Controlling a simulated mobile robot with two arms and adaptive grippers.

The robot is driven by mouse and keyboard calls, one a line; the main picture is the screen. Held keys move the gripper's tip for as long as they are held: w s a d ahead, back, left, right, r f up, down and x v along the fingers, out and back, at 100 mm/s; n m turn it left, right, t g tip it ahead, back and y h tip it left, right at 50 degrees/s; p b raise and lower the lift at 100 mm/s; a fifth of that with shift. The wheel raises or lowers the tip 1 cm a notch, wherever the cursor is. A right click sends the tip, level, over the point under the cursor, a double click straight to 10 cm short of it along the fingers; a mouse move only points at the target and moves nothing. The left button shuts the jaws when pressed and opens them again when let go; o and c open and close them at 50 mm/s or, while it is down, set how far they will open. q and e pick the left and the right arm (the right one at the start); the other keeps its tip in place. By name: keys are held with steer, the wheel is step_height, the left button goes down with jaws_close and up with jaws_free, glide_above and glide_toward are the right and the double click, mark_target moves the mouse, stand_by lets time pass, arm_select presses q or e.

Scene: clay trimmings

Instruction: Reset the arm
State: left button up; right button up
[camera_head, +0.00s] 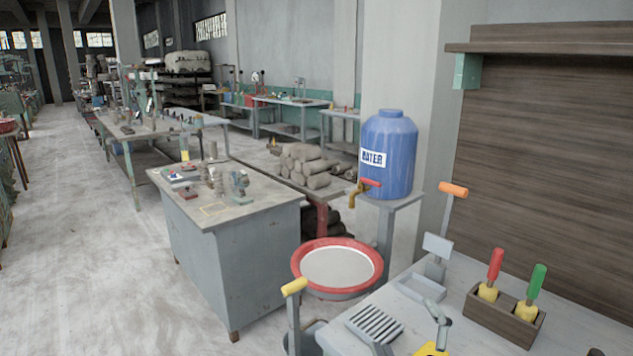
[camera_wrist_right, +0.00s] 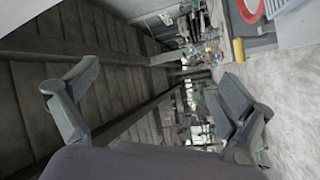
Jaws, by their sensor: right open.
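My right gripper (camera_wrist_right: 152,98) shows in the right wrist view. Its two grey fingers stand wide apart, one at the left and one at the right, with nothing between them. Behind them are dark slatted boards at the left and pale floor at the right. My left gripper is in neither view.
A grey worktop (camera_head: 468,305) holds a wooden block (camera_head: 500,318) with red- and green-handled tools, and a slatted rack (camera_head: 374,325). A red-rimmed basin (camera_head: 338,266), blue water barrel (camera_head: 388,150) and grey cabinet (camera_head: 255,265) stand beyond. Pale floor (camera_head: 90,240) is clear at left.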

steer(key=s+d+f+m+g+h, duration=0.25)
steer(key=s+f+m+g, duration=0.2)
steer(key=f, duration=0.35)
steer(key=s+d+f+m+g+h, duration=0.25)
steer(key=s+d+f+m, duration=0.2)
steer(key=f, duration=0.35)
steer(key=s+a+f+m+g+y, duration=0.1)
steer(key=s+f+m+g, duration=0.1)
steer(key=s+f+g, duration=0.5)
steer(key=s+a+f+m+g+y, duration=0.1)
steer(key=s+f+g, duration=0.1)
steer(key=s, duration=1)
step_height(320, 180, down, 25)
steer(key=g, duration=0.1)
steer(key=s+d+f+g, duration=0.1)
steer(key=s+d+f, duration=0.2)
steer(key=s+f, duration=1.3)
steer(key=shift+s+f+n, duration=0.15)
steer(key=shift+f+n, duration=0.15)
steer(key=shift+f, duration=0.2)
